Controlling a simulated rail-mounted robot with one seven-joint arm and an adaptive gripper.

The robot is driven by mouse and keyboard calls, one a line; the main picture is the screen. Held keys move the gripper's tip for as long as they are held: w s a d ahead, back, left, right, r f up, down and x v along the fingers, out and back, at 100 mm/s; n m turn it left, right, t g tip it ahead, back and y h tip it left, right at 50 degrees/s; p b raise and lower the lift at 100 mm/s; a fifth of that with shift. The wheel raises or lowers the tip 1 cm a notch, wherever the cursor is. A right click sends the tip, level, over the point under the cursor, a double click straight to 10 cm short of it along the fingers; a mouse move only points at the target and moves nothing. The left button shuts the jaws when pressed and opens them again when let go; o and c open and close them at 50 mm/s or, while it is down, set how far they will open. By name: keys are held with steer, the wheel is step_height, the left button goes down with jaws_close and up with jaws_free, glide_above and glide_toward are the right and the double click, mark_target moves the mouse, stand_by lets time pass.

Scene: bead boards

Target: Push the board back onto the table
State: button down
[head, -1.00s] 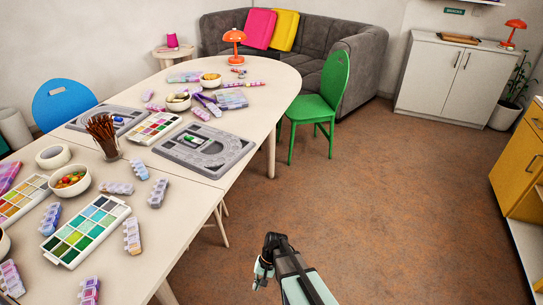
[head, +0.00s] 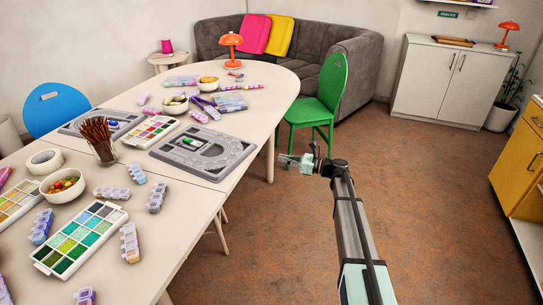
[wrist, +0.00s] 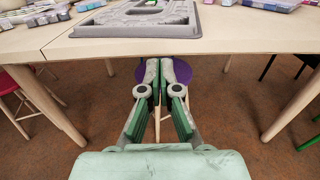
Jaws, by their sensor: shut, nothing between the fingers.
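The grey bead board (head: 160,150) lies on the cream table (head: 240,105), with its near side at the table edge. The board also shows at the top of the wrist view (wrist: 185,20). My gripper (head: 284,159) is off the table's right side, apart from the board, pointing toward it. In the wrist view my gripper (wrist: 167,68) has its fingers together and empty, appearing below the table edge.
A second grey board (head: 72,128) lies farther left. A brush cup (head: 104,152), paint palette (head: 150,132), bowls and bead boxes crowd the table. A green chair (head: 320,100) stands just behind my gripper. The floor to the right is open.

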mark_target(247, 151)
steer(key=x, duration=1.3)
steer(key=shift+w+a+f, duration=0.1)
steer(key=shift+a, duration=0.2)
steer(key=shift+p+x, duration=0.55)
steer(key=shift+x, duration=1.05)
steer(key=shift+d, duration=0.15)
